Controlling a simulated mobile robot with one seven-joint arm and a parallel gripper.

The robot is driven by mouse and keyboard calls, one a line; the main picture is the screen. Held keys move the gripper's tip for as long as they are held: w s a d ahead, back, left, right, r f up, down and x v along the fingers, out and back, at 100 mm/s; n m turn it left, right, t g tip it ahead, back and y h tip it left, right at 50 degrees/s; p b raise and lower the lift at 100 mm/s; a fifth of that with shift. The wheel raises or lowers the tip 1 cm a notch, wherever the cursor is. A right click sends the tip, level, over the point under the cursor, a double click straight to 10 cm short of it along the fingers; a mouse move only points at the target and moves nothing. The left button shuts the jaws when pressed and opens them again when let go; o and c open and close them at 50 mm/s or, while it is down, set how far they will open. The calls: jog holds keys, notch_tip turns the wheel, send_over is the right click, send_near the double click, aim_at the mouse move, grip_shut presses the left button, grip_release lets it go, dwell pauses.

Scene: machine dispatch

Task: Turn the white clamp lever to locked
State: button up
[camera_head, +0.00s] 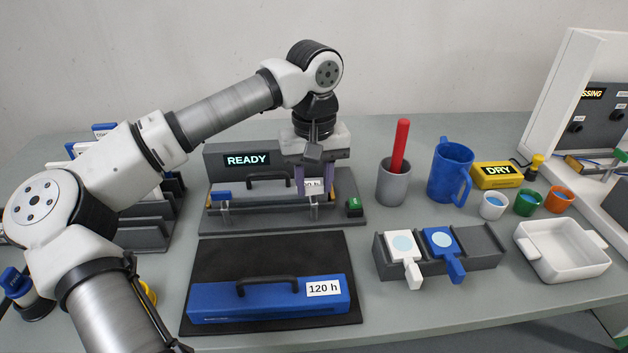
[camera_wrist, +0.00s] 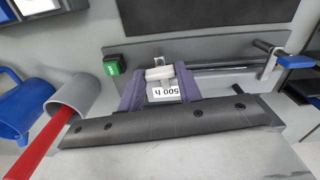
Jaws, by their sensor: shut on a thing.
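The white clamp lever (camera_wrist: 159,73) shows in the wrist view as a short pale piece between my two purple fingertips. My gripper (camera_head: 314,186) points down at the right end of the machine with the READY display (camera_head: 248,161). It is shut on the white lever, and the fingers (camera_wrist: 160,80) lie on either side of it in the wrist view. The blue clamp lever (camera_head: 221,196) is at the machine's left end, and it also shows at the right in the wrist view (camera_wrist: 297,61). I cannot tell the white lever's exact angle.
A green button (camera_head: 354,204) sits close right of my gripper. A grey cup (camera_head: 393,184) with a red rod stands beyond it, beside a blue mug (camera_head: 449,172). A blue cassette labelled 120 h (camera_head: 265,302) lies on a black mat (camera_head: 215,262) in front.

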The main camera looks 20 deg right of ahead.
aim_at(314, 186)
jog(key=shift+m, duration=0.6)
jog(key=shift+r, duration=0.1)
jog(key=o, duration=1)
notch_tip(314, 186, up, 14)
jog(key=shift+f+b, duration=0.1)
jog(key=shift+b, duration=0.4)
jog(key=shift+f, duration=0.1)
